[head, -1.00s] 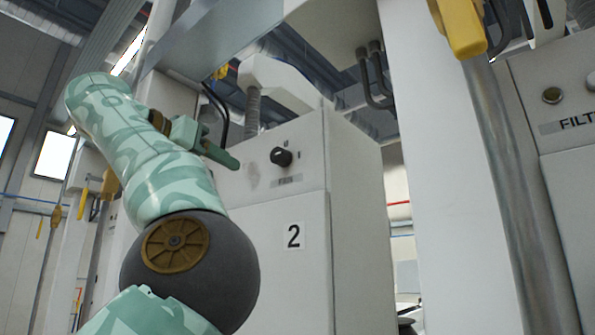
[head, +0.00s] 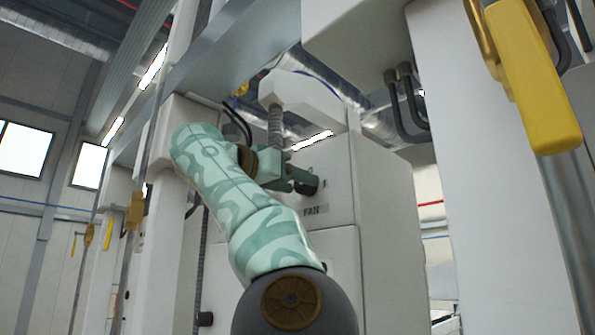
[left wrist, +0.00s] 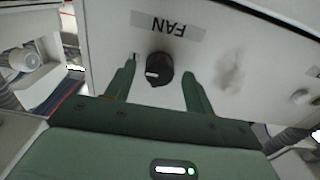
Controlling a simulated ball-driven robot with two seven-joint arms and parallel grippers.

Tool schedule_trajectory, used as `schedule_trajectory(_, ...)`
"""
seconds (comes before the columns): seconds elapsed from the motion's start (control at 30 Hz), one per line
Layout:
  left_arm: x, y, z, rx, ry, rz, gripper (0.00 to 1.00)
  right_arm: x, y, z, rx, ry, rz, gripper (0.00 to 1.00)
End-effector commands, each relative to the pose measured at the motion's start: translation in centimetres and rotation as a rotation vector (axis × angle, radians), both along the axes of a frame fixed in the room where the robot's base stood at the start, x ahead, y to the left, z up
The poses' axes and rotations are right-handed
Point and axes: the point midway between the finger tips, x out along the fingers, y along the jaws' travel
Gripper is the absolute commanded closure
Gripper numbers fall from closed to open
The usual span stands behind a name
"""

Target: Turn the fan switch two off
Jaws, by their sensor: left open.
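The black round fan switch (head: 309,188) sits on the white cabinet front above a FAN label (head: 314,210), partly hidden by my left gripper (head: 300,181) in the head view. In the left wrist view, upside down, the switch (left wrist: 158,69) sits between the two spread green fingers of my left gripper (left wrist: 157,90), with gaps on both sides. A white mark shows at the knob's left in that view, on the side of a small printed stroke. The FAN label (left wrist: 167,25) is above it there. My right gripper is not in view.
The white cabinet (head: 385,230) stands behind my left arm. A white post (head: 480,180) and a yellow hanging fixture (head: 535,75) are to the right. A corrugated hose (head: 275,125) runs down above the cabinet. A dark smudge (left wrist: 230,70) marks the panel.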

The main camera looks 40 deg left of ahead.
Motion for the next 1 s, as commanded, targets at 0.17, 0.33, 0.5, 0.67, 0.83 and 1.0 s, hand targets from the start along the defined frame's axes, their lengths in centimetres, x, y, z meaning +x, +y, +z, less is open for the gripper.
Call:
schedule_trajectory(0.17, 1.25, -0.13, 0.01, 0.000, 0.000, 0.000, 0.46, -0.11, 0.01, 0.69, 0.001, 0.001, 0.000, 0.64)
schedule_trajectory(0.33, 1.35, -0.14, -0.09, 0.000, 0.000, 0.000, 0.46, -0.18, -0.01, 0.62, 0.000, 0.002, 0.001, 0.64)
schedule_trajectory(0.5, 1.33, -0.13, -0.08, 0.000, 0.000, 0.000, 0.68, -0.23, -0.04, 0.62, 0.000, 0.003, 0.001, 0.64)
schedule_trajectory(0.67, 1.31, -0.13, -0.08, 0.000, 0.000, 0.000, 0.91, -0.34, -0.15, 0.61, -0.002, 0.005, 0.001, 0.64)
schedule_trajectory(0.83, 1.31, -0.13, -0.10, -0.010, 0.001, 0.000, 0.91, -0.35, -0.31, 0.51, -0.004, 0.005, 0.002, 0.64)
schedule_trajectory(1.0, 1.29, -0.11, -0.19, -0.057, 0.006, 0.000, 0.91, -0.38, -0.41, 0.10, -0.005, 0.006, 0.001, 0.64)
